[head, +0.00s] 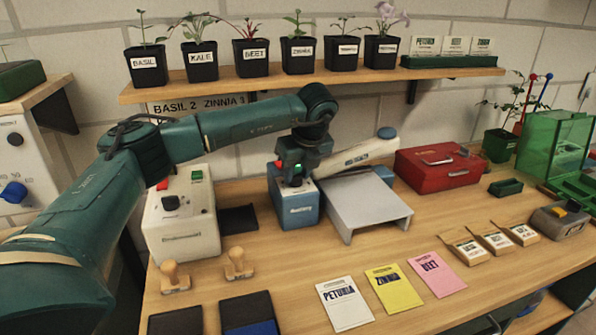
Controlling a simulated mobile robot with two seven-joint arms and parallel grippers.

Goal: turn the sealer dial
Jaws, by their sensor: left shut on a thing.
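The sealer (297,211) is a blue box with a pale top, standing on the wooden bench. A long white arm (356,156) with a blue-grey end extends right from it over a grey platform (366,206). My left gripper (291,182) is down at the top of the sealer's box, pointing downward. It is shut on the sealer dial, which is mostly hidden by the fingers, so its setting cannot be read. A small green light shows on the gripper's body. My right gripper is out of view.
A white control box (181,224) with a dark knob stands left of the sealer. A red case (437,169) is right of the platform. Two wooden stamps, dark pads and seed packets (394,287) lie in front. A shelf (313,78) with potted seedlings hangs above my arm.

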